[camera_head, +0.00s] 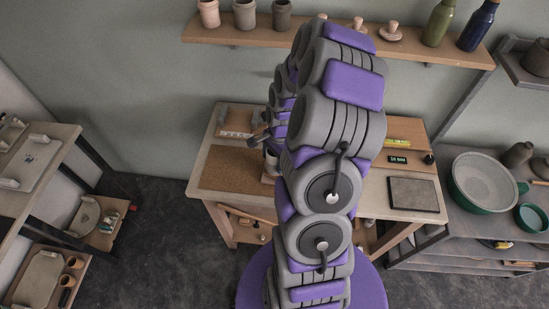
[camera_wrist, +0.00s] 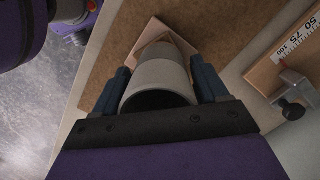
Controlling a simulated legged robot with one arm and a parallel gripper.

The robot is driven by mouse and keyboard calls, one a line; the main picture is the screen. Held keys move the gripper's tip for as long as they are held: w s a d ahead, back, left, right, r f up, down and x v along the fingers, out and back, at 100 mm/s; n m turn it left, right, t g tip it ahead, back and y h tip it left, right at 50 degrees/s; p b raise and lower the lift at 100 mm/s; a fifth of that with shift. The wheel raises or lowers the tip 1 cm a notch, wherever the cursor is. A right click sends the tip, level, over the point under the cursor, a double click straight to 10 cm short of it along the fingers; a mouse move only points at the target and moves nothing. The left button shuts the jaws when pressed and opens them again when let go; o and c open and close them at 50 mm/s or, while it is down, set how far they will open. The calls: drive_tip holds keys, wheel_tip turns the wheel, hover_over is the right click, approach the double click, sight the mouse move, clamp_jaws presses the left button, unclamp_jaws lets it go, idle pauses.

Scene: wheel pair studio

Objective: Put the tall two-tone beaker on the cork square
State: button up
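The tall two-tone beaker (camera_wrist: 160,76), pale grey with a darker grey part, is between the two dark blue fingers of my gripper (camera_wrist: 161,92) in the wrist view. Its dark open mouth faces the camera, and the fingers appear to touch both sides. In the head view the beaker (camera_head: 271,160) shows small at the mat's right edge, partly behind my arm. A brown cork mat (camera_head: 232,171) lies on the bench's left part; it also shows in the wrist view (camera_wrist: 112,48). A small wooden piece (camera_wrist: 158,29) lies beyond the beaker's far end; contact between them is unclear.
A marked wooden rail (camera_wrist: 292,50) with a metal clamp (camera_wrist: 291,88) is at the wrist view's right. A dark grey pad (camera_head: 413,194) lies on the bench's right part. A shelf (camera_head: 260,40) with cups and bottles runs above. The mat's left part is clear.

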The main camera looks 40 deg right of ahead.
drive_tip(key=shift+o, duration=1.2)
drive_tip(key=shift+r, duration=0.1)
drive_tip(key=r, duration=0.3)
drive_tip(key=d+r+p, duration=0.1)
drive_tip(key=r, duration=0.3)
drive_tip(key=r+p, duration=0.1)
drive_tip(key=r, duration=0.2)
drive_tip(key=shift+d+r, duration=0.35)
drive_tip(key=shift+r, duration=0.05)
drive_tip(key=shift+s+a+r, duration=0.1)
drive_tip(key=shift+a+r, duration=0.05)
drive_tip(key=shift+r, duration=0.45)
drive_tip(key=s+a+r+n, duration=0.4)
drive_tip(key=a, duration=0.3)
drive_tip(key=s+a+r+n+g+h, duration=0.1)
drive_tip(key=s+a+r+n, duration=0.3)
drive_tip(key=a, duration=0.3)
drive_tip(key=s+a+r+n, duration=0.3)
drive_tip(key=a+r+n, duration=0.15)
drive_tip(key=a, duration=0.25)
drive_tip(key=s+a+n+g, duration=0.1)
drive_tip(key=s+a+n, duration=0.2)
drive_tip(key=s+n, duration=0.3)
drive_tip(key=s, duration=0.3)
drive_tip(key=shift+r+h, duration=0.35)
drive_tip(key=shift+h, duration=0.05)
